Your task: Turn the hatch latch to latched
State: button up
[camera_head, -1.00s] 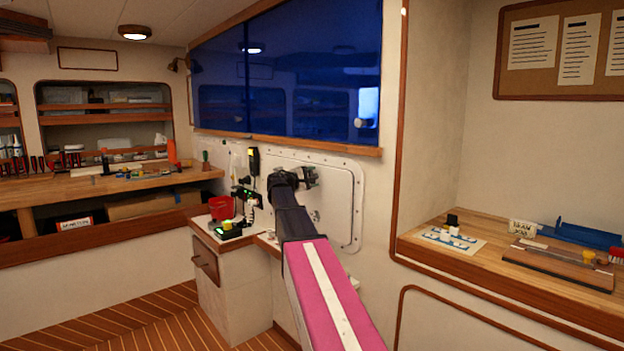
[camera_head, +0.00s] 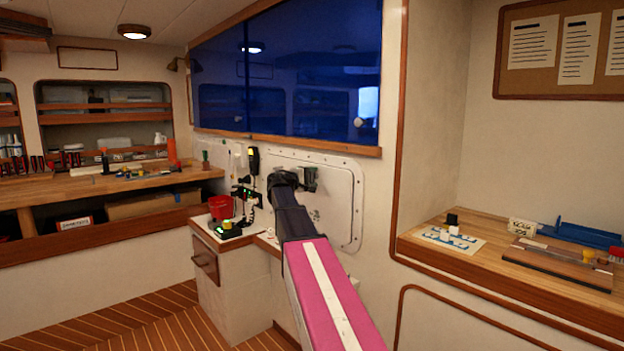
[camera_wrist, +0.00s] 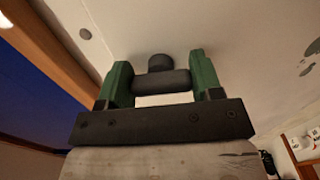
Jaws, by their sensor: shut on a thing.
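The hatch (camera_head: 345,205) is a white panel with rounded corners and a bolted rim, set in the wall beyond my arm. In the wrist view the hatch latch (camera_wrist: 160,80) is a dark grey bar with a round hub behind its middle. My gripper (camera_wrist: 162,82) has green fingers at the two ends of the bar and is shut on it. In the head view my gripper (camera_head: 309,180) is at the upper part of the hatch, and my arm hides part of the hatch. The head view does not show the latch clearly.
A low cabinet (camera_head: 225,265) with a red cup (camera_head: 221,208) and a radio-like device (camera_head: 253,162) stands left of the hatch. A wooden ledge (camera_head: 480,270) with small items is at the right. A window (camera_head: 285,90) is above the hatch.

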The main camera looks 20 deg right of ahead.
jog(key=o, duration=0.9)
jog(key=v, duration=1)
jog(key=shift+s+a, duration=0.2)
jog(key=shift+a, duration=0.15)
jog(key=s+a+f+m+g+y, duration=0.15)
jog(key=s+f+y, duration=0.3)
jog(key=f, duration=0.95)
jog(key=s+a+f+n+g+y, duration=0.1)
jog(key=s+a+f+y, duration=0.15)
jog(key=s+f, duration=0.75)
jog(key=s+a+f+m+g+y, duration=0.1)
jog(key=s+a+f+y, duration=0.2)
jog(key=s+f, duration=0.2)
jog(key=s+a+f+m+g+y, duration=0.1)
jog(key=s+a+f+y, duration=0.2)
jog(key=f, duration=0.7)
jog(key=s+a+f+m+g+y, duration=0.1)
jog(key=s+a+f+m+y, duration=0.1)
jog(key=s+a+f+y, duration=0.2)
jog(key=shift+s+a+f+g, duration=0.1)
jog(key=shift+s+f+g, duration=0.1)
jog(key=shift+s+f, duration=0.8)
jog(key=shift+s+a+f+g, duration=0.15)
jog(key=shift+s+f, duration=0.65)
jog(key=shift+f, duration=0.4)
